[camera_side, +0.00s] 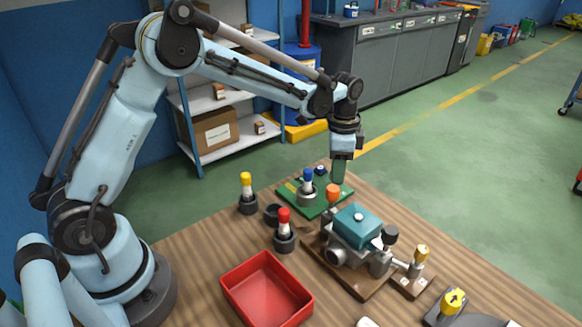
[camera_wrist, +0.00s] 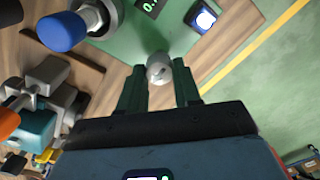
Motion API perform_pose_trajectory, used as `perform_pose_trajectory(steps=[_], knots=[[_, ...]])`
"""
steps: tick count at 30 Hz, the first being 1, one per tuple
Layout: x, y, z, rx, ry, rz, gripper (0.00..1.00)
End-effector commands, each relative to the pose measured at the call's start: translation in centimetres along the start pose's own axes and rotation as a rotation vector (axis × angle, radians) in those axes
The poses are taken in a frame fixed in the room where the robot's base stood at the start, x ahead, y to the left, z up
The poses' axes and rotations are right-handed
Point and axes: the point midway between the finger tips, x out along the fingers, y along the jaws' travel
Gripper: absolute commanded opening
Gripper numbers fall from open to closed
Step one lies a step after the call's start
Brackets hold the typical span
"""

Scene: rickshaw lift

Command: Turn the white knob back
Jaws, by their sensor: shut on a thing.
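The white knob (camera_wrist: 160,68), greyish in this light, stands on the green board (camera_wrist: 150,32) in the wrist view. My gripper (camera_wrist: 159,76) has its two dark green fingers on either side of the knob and is shut on it. In the side view my gripper (camera_side: 338,178) points down at the right part of the green board (camera_side: 306,211). The knob is hidden there behind the fingers. Which way the knob is turned cannot be told.
On the board are a blue-capped part (camera_side: 307,176), a small display (camera_wrist: 150,5) and a blue-rimmed white button (camera_wrist: 204,19). A teal machine (camera_side: 358,226) with an orange knob (camera_side: 332,190) stands close in front. Red-capped (camera_side: 284,216) and yellow-capped (camera_side: 246,182) parts and a red tray (camera_side: 235,298) lie left.

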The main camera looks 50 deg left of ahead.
Motion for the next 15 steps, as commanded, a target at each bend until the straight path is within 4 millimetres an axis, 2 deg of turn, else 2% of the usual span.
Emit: perform_pose_trajectory(steps=[8,15], knots=[[-0.03,0.00,0.00,-0.053,0.000,0.001,0.02],[-0.04,-0.06,0.00,-0.209,0.000,0.001,0.02]])
